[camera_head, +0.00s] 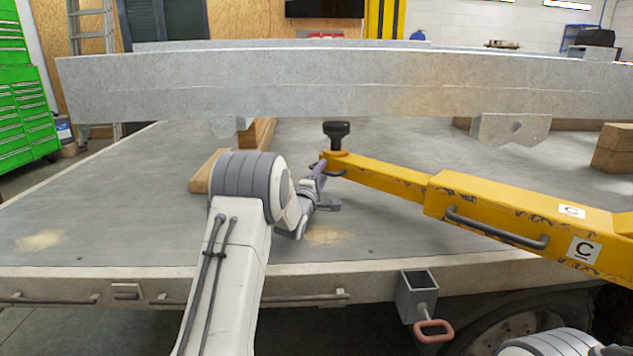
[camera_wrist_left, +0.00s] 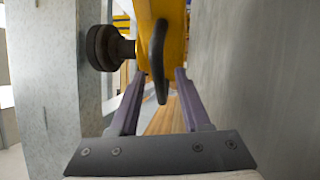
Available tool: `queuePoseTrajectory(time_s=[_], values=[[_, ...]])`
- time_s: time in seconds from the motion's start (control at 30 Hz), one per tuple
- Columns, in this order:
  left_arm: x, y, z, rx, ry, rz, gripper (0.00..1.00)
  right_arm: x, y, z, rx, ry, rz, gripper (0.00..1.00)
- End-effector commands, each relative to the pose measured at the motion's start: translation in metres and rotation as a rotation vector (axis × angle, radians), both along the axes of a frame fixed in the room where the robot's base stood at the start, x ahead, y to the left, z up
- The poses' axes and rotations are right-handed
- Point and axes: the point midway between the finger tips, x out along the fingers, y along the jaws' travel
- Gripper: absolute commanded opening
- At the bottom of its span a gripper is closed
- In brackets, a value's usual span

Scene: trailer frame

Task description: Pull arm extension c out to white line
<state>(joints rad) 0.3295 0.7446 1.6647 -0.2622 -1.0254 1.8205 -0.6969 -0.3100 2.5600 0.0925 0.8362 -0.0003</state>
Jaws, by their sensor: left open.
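The yellow arm extension c (camera_head: 385,177) sticks out to the left from a thicker yellow beam (camera_head: 520,210) with "C" labels. A black round pad (camera_head: 337,131) stands on its tip, with a small dark handle (camera_head: 313,167) at the tip's near side. My left gripper (camera_head: 326,187) is at this tip, partly hidden by its own wrist. In the left wrist view, the open purple fingers (camera_wrist_left: 158,88) stand on either side of the dark handle (camera_wrist_left: 158,60), with gaps visible. I cannot make out a white line. My right gripper is out of view.
A long grey metal beam (camera_head: 330,82) spans above the flat grey trailer deck (camera_head: 110,215). Wooden blocks (camera_head: 208,172) lie under it. A larger handle (camera_head: 495,228) is on the yellow beam. A square metal bracket (camera_head: 417,292) hangs at the deck's front edge.

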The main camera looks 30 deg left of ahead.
Motion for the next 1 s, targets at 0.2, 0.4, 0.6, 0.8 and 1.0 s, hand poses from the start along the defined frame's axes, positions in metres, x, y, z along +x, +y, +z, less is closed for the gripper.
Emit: queuePoseTrajectory(time_s=[0.2,0.4,0.6,0.8,1.0], values=[[-0.036,-0.003,-0.005,-0.002,0.003,0.002,0.47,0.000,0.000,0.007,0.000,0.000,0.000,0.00],[-0.071,-0.006,-0.011,-0.001,0.003,0.002,0.47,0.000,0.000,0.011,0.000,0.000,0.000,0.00],[-0.092,-0.008,-0.015,-0.002,0.001,0.003,0.47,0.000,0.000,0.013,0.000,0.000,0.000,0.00],[-0.096,-0.009,-0.016,-0.001,-0.001,0.002,0.47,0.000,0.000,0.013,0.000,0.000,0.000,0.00],[-0.096,-0.009,-0.016,-0.001,0.000,0.002,0.47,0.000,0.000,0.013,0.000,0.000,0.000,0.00]])
